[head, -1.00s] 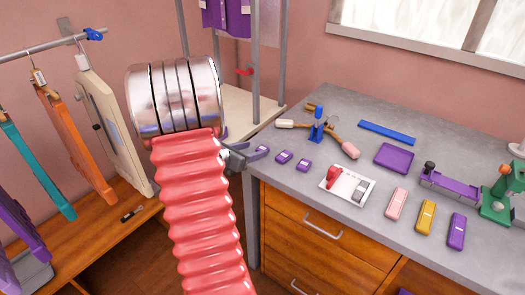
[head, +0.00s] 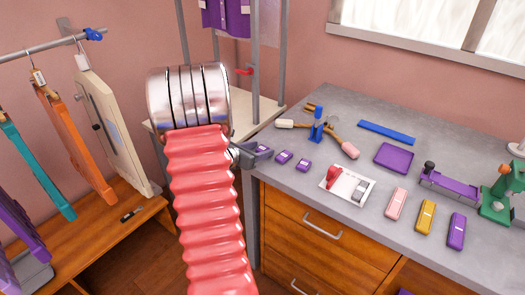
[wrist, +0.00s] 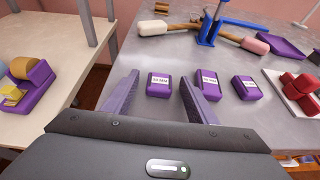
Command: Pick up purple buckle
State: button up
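Three small purple buckles with white labels lie in a row near the table's left front corner. In the wrist view, the left buckle (wrist: 159,86) shows between my finger lines, just beyond the tips. The middle buckle (wrist: 206,79) is partly covered by my right finger, and the right buckle (wrist: 246,88) lies outside it. In the head view, the middle buckle (head: 284,157) and right buckle (head: 303,165) are clear; the left one (head: 264,151) sits close to my gripper (head: 250,154). My gripper (wrist: 160,80) is open and empty, its two purple-faced fingers spread apart.
A blue clamp (head: 318,127) with wooden-handled tools stands behind the buckles. A white tray (head: 347,185) with red and grey parts lies to their right. A purple tray (head: 394,158) and blue bar (head: 386,132) lie farther back. A shelf rack (head: 242,108) stands left.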

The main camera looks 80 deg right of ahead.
aim_at(259, 151)
jog(key=c, duration=1)
jog(key=shift+r, duration=0.15)
jog(key=shift+c, duration=0.2)
notch_tip(259, 151, up, 10)
dwell(0.5)
